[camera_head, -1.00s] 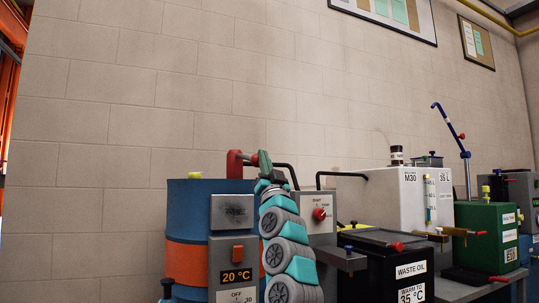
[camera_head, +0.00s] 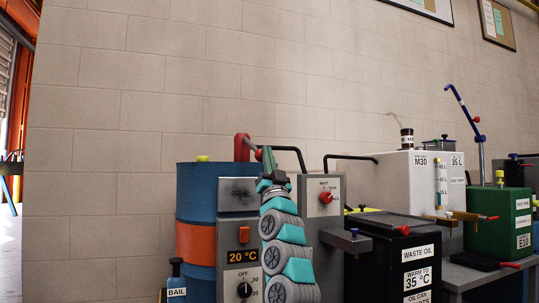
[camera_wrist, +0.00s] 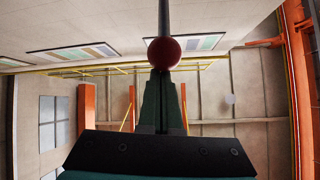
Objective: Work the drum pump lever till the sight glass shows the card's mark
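A blue drum with an orange band (camera_head: 195,240) stands at centre left, with a red pump head (camera_head: 241,148) above it. A short rod ends in a small red knob (camera_head: 258,155). My gripper (camera_head: 267,158) is at this knob, just to its right. In the wrist view the green fingers (camera_wrist: 160,85) are close together, and the red knob (camera_wrist: 164,53) covers their tips; a grey rod runs upward from it. I cannot tell whether they grip it. A white tank marked M30 (camera_head: 405,190) carries a sight glass (camera_head: 441,180) and a 35 L card (camera_head: 456,163). The liquid level is too small to read.
A heater panel reading 20 °C (camera_head: 237,235) is at the drum's front. A grey box with a red knob (camera_head: 312,215), a black waste oil bin (camera_head: 385,245) and a green tank (camera_head: 495,220) crowd the right. My arm covers part of the middle.

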